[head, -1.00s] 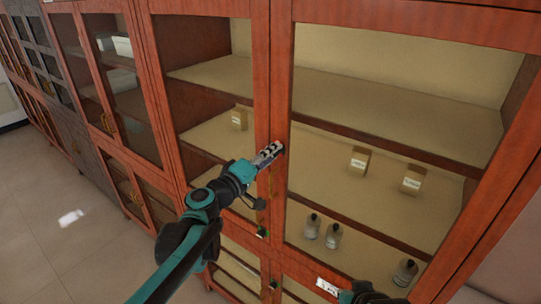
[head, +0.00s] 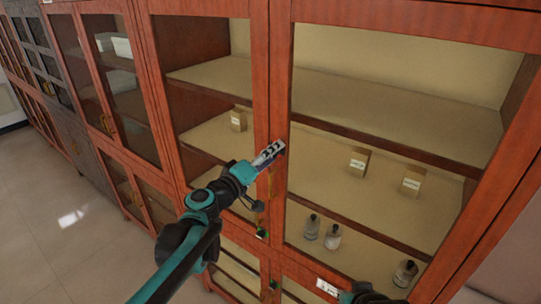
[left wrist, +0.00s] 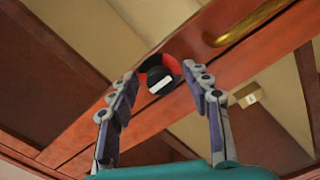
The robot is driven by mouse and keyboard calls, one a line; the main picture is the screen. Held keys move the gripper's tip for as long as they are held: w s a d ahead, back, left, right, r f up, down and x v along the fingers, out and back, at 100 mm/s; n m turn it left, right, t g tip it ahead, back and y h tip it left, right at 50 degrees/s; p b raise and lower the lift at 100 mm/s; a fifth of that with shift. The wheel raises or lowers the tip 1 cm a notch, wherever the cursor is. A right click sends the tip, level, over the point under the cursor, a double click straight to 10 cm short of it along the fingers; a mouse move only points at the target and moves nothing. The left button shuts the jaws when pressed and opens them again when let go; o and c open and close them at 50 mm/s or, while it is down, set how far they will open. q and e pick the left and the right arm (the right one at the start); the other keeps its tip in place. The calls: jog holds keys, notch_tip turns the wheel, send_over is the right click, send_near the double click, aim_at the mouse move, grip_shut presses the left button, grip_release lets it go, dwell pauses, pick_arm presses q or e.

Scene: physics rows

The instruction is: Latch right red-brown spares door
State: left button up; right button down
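The right red-brown door (head: 282,100) has a glass pane and looks flush beside the left door (head: 260,70). In the left wrist view, a round black knob (left wrist: 160,84) with a white mark and red surround sits on the door frame. My left gripper (head: 270,153) is at the meeting door edges and hides the knob in the head view. In the left wrist view its two fingers (left wrist: 160,76) stand apart on either side of the knob; contact cannot be told. My right gripper (head: 328,287) is low, in front of the lower cabinet; its fingers are too small to read.
A brass handle (left wrist: 250,22) is close to the knob. Small boxes (head: 359,161) and bottles (head: 333,237) stand on shelves behind the glass. More cabinets (head: 105,80) run along the left.

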pick_arm(q)
jog(key=shift+s+a, duration=0.1)
jog(key=v, duration=1.1)
jog(key=shift+s+a, duration=0.2)
jog(key=shift+s, duration=0.15)
jog(key=s+f+m+g+y+b, duration=0.2)
jog(key=s+f+b, duration=0.3)
jog(key=f, duration=0.6)
jog(key=s+f+m+g+y+b, duration=0.1)
jog(key=s+f+g+b, duration=0.2)
jog(key=f+b, duration=0.6)
jog(key=s+a+f+y+b, duration=0.2)
jog(key=s+a+f+b, duration=0.1)
jog(key=f, duration=0.5)
jog(key=s+a+f+m+g+y+b, duration=0.1)
jog(key=s+a+f+y+b, duration=0.2)
jog(key=f, duration=0.5)
jog(key=s+a+f+m+g+y+b, duration=0.1)
jog(key=s+a+f, duration=0.3)
jog(key=f, duration=0.4)
jog(key=shift+s+a+y+b, duration=0.3)
jog(key=shift+a+y+b, duration=0.15)
jog(key=shift+y+b, duration=0.4)
